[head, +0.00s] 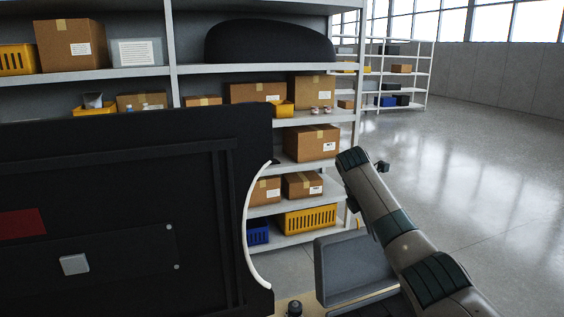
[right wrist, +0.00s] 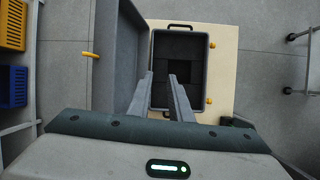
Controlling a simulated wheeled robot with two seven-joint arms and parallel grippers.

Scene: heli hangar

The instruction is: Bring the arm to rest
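My right arm (head: 400,235) reaches up from the lower right in the head view. Its fingers cannot be made out there. In the right wrist view my right gripper (right wrist: 161,78) has its two fingers apart with nothing between them. It points toward an open grey case (right wrist: 208,75) with a dark lining and a darker square recess. The case's lid (right wrist: 115,45) is folded open to the left. Part of the grey case (head: 345,265) also shows in the head view, below the arm. I cannot tell the gripper's height above it. My left gripper is not in view.
The case rests on a cream tabletop (right wrist: 223,85). A large black panel (head: 90,180) with a white curved edge fills the left of the head view. Behind it stands a shelf unit (head: 110,73) with cardboard boxes and yellow bins. Open floor (head: 490,180) lies to the right.

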